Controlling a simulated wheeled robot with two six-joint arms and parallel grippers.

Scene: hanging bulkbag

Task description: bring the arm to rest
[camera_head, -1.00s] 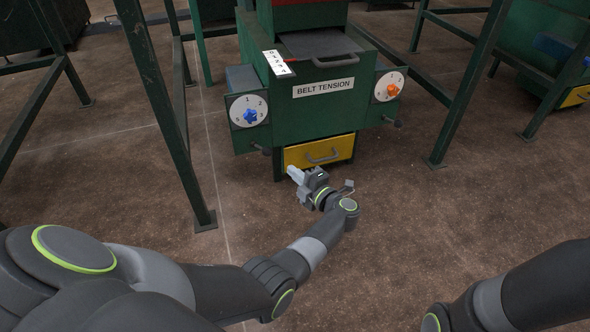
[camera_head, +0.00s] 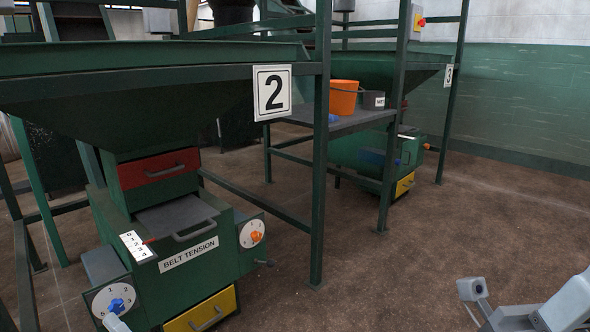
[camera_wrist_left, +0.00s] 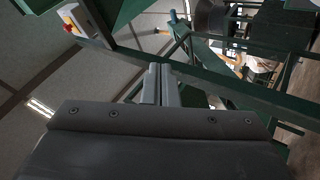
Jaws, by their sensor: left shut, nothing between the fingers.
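Only the pale tip of my left gripper (camera_head: 115,322) shows in the head view, at the bottom edge in front of the dial with the blue knob (camera_head: 117,304). In the left wrist view the two grey fingers (camera_wrist_left: 160,85) lie side by side, shut and empty. They point up the picture toward green frame bars and the ceiling. A grey part of my right arm (camera_head: 540,312) is at the lower right of the head view; its fingers do not show.
The BELT TENSION machine (camera_head: 188,255) stands at left, with a yellow drawer (camera_head: 203,312) and a red drawer (camera_head: 158,168). A green post (camera_head: 320,150) rises beside it. An orange bucket (camera_head: 343,97) stands on a platform farther back. The floor at right is open.

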